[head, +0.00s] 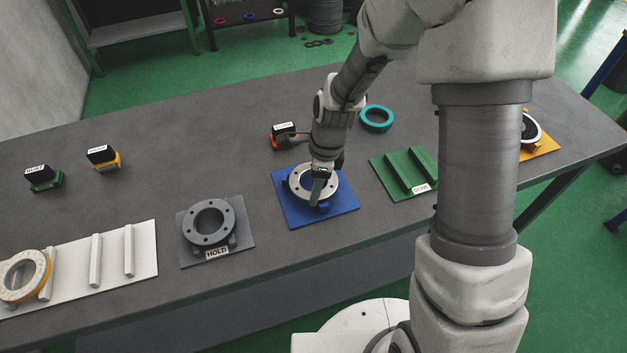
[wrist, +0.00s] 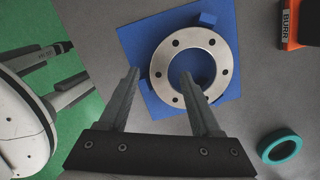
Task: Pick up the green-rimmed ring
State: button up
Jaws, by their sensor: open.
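A pale metal flanged ring (head: 329,184) with bolt holes lies on a blue plate (head: 345,207); no green rim shows on it. In the wrist view the same ring (wrist: 221,57) lies ahead of my gripper (wrist: 160,74). My gripper (head: 317,198) is open over it, one finger over the central hole and the other beyond the ring's left edge. I cannot tell the fingers' height or any contact. A plain teal-green ring (head: 377,118) lies on the table behind, right of my arm; it also shows in the wrist view (wrist: 280,147), clear of the fingers.
A grey ring (head: 209,221) sits on the HOLD plate (head: 245,246). A yellow-rimmed ring (head: 22,276) lies on the white rack (head: 115,275). A green plate (head: 397,188) with bars is empty. An orange-red labelled block (head: 283,137) stands behind my gripper.

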jog(key=shift+a+f, duration=0.15)
jog(key=shift+f, duration=0.9)
grip_shut()
jog(key=shift+w, duration=0.1)
dwell(0.5)
